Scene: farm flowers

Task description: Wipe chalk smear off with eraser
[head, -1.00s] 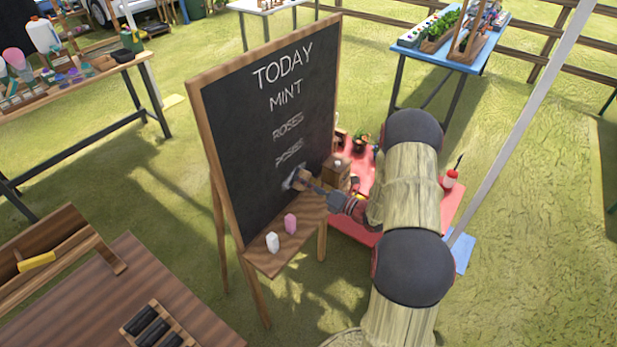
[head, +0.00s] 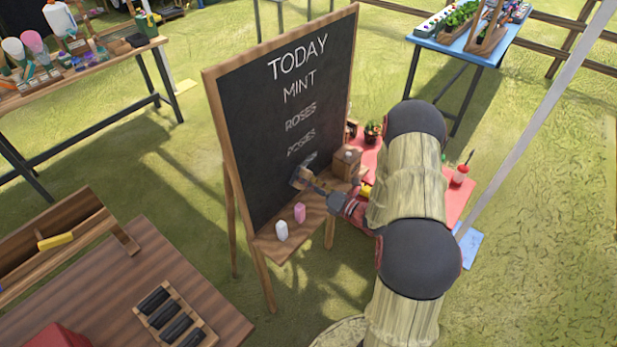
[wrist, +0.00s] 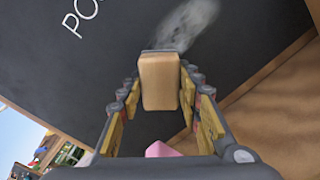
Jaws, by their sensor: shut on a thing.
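My gripper (head: 318,188) is shut on the wooden-backed eraser (wrist: 160,82), whose far dark face is at the board. I cannot tell whether it presses on it. The eraser also shows in the head view (head: 301,178), beside the smear's lower end.
The board's ledge (head: 275,243) holds a white chalk piece (head: 281,231) and a pink one (head: 300,212). A wooden box (head: 347,163) stands at the ledge's far end, close to my gripper. A brown table (head: 130,290) is at front left.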

